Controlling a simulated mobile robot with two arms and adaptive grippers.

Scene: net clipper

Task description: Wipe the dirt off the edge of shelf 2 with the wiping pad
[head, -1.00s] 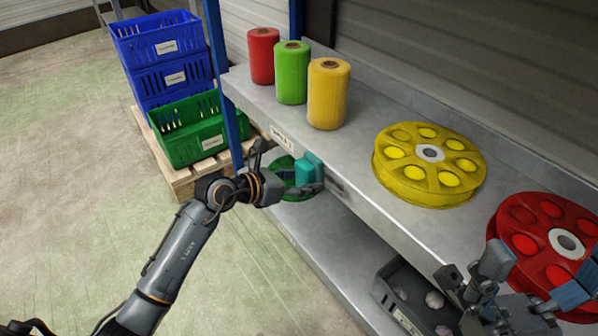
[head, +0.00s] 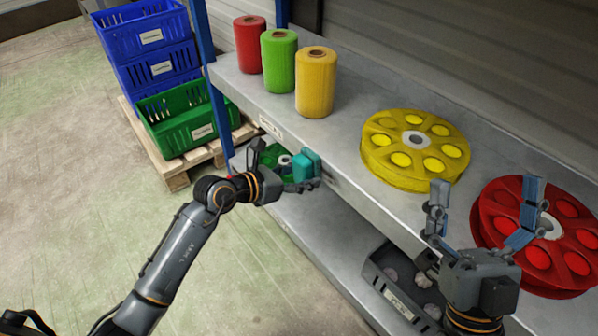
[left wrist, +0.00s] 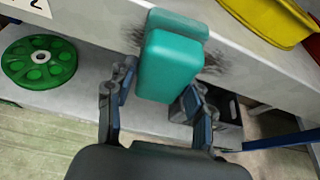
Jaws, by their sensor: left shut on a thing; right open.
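My left gripper (head: 298,181) is shut on the teal wiping pad (head: 307,165), which is at the front edge of the upper shelf (head: 375,215). In the left wrist view the pad (left wrist: 170,66) sits between the fingers (left wrist: 155,105), up against the shelf edge. My right gripper (head: 482,212) is open and empty above the shelf's right part.
Red, green and yellow spools (head: 315,82) stand on the shelf, with a yellow reel (head: 390,174) and a red reel (head: 505,259) farther right. A green reel (left wrist: 40,88) and a grey bin (head: 375,281) are on the shelf below. Stacked crates (head: 190,122) stand at left.

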